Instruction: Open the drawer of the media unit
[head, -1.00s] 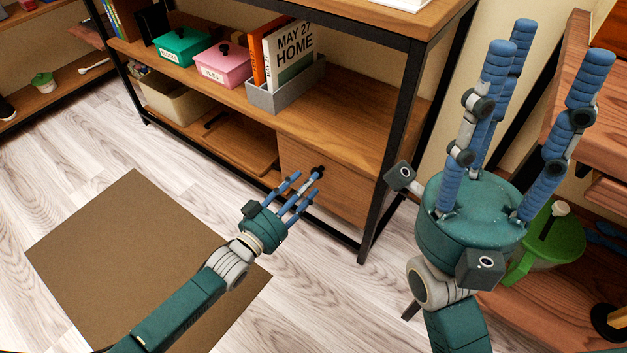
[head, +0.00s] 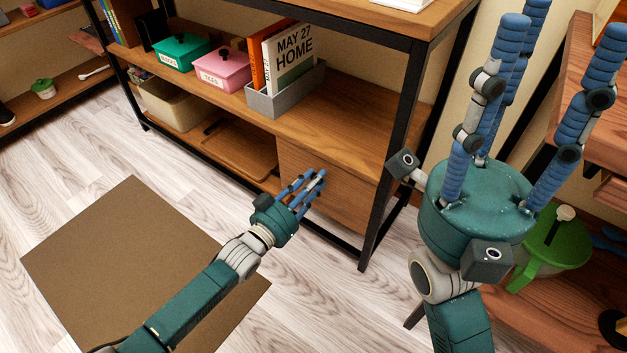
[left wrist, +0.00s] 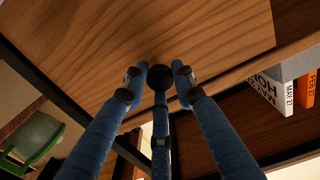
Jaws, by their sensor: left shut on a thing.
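The media unit (head: 352,108) is a black-framed wooden shelf unit. Its wooden drawer (head: 350,196) is at the lower right, and the front looks flush with the unit. My left gripper (head: 314,178) is at the drawer front, shut on the dark round knob. In the left wrist view the knob (left wrist: 160,77) sits between the blue fingertips, against the wood-grain front; the fingers hide it in the head view. My right gripper (head: 563,22) is raised at the right, its blue fingers spread and empty, with some tips cut off by the frame.
A green box (head: 183,52), a pink box (head: 222,72) and a grey holder with books (head: 286,92) stand on the shelf above. A brown mat (head: 130,265) lies on the floor. A wooden table with a green pitcher (head: 548,250) stands at the right.

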